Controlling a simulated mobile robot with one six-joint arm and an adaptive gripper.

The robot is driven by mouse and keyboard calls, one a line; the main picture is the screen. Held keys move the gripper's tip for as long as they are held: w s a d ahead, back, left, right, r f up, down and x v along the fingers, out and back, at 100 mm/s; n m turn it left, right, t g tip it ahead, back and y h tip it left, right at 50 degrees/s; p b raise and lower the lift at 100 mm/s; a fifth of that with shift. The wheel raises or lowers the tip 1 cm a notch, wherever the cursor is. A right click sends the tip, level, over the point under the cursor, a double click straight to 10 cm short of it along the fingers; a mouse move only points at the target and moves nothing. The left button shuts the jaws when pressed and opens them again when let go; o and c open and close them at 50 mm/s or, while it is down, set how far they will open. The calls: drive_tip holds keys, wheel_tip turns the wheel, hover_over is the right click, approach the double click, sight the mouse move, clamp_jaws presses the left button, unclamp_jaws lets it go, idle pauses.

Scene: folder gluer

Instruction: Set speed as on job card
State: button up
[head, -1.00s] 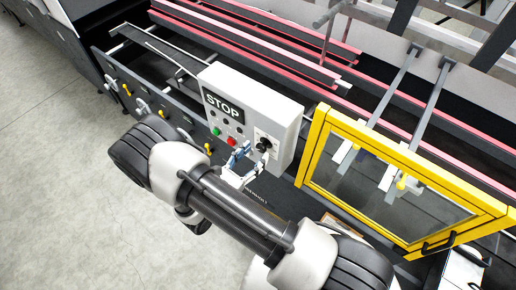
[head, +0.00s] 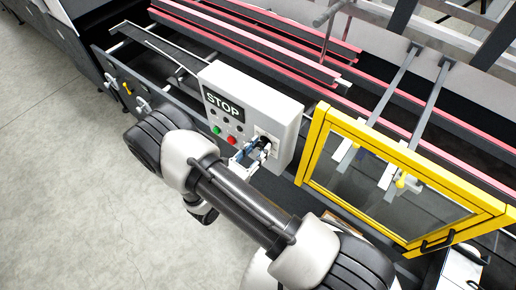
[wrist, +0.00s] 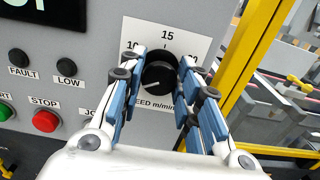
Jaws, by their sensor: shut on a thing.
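The black speed knob (wrist: 159,73) sits on a white scale plate (wrist: 168,36) marked 10, 15 and a partly hidden higher number. My gripper (wrist: 158,72) has its blue-padded fingers on either side of the knob and is shut on it. In the head view, my gripper (head: 256,149) is at the lower right of the grey control box (head: 285,118). The fingers hide parts of the scale and its lettering. The knob's pointer setting cannot be read clearly. No job card can be made out.
Left of the knob are a red STOP button (wrist: 45,121), a green START button (wrist: 5,112), and FAULT (wrist: 18,57) and LOW (wrist: 67,67) lamps. A yellow-framed guard (head: 313,145) stands close on the right. Open floor (head: 60,170) lies to the left.

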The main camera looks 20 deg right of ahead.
drive_tip(key=c, duration=0.3)
